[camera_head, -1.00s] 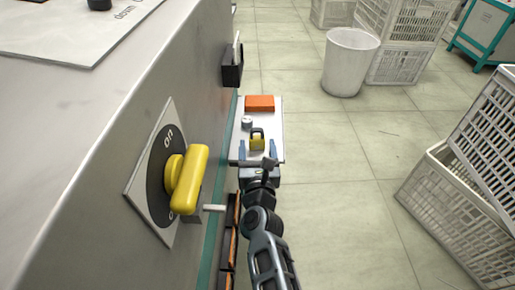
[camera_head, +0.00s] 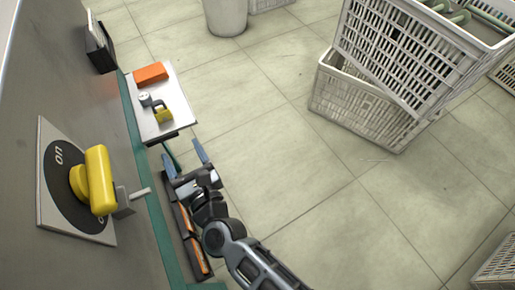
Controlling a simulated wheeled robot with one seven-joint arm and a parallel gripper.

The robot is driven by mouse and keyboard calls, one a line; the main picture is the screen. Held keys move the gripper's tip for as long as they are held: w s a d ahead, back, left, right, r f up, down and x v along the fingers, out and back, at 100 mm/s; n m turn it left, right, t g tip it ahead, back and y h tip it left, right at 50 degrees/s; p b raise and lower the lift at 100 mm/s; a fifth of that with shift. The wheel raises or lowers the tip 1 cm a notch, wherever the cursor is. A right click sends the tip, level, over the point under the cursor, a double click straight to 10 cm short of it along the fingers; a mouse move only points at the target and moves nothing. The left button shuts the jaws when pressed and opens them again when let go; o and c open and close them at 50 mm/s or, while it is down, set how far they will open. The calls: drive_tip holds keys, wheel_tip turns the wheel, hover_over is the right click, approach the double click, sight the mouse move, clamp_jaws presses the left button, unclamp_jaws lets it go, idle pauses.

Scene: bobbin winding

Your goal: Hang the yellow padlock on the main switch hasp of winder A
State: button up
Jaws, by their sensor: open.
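The yellow padlock (camera_head: 163,114) with a dark shackle lies on a small white shelf (camera_head: 177,95) on the side of the machine. My gripper (camera_head: 183,157) is open and empty, its two blue fingers just in front of the shelf's near edge, apart from the padlock. The yellow main switch handle (camera_head: 101,180) sits on a dark round dial on a square plate, with "on" at its upper left. A grey hasp with a pale pin (camera_head: 139,193) sticks out to the right, beside the handle.
An orange block (camera_head: 151,73) and a small round metal item (camera_head: 145,98) share the shelf. A dark holder (camera_head: 102,58) is on the machine wall behind. White crates (camera_head: 362,110) stand at right, a white bin (camera_head: 226,15) at the back. Floor between is clear.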

drive_tip(key=shift+d, duration=0.1)
drive_tip(key=s+d+n+h, duration=0.1)
drive_tip(key=s+d+n, duration=0.25)
drive_tip(key=d, duration=0.55)
drive_tip(key=s+d+n+t+h, duration=0.1)
drive_tip(key=s+d+n, duration=0.3)
drive_tip(key=d, duration=0.5)
drive_tip(key=s+d+n+h, duration=0.25)
drive_tip(key=d+n, duration=0.25)
drive_tip(key=d, duration=0.3)
drive_tip(key=s+d+r+n+h, duration=0.1)
drive_tip(key=s+d+r+n, duration=0.3)
drive_tip(key=s, duration=0.3)
drive_tip(key=s+d+r+n+g+h, duration=0.1)
drive_tip(key=s+d+r+n+h, duration=0.1)
drive_tip(key=s+d+r+n, duration=0.2)
drive_tip(key=s+d+r+n+h, duration=0.2)
drive_tip(key=s+d+r+n, duration=0.2)
drive_tip(key=s+r+n, duration=0.3)
drive_tip(key=s+n, duration=0.2)
drive_tip(key=s, duration=0.1)
drive_tip(key=shift+s+d, duration=0.2)
drive_tip(key=shift+s, duration=0.15)
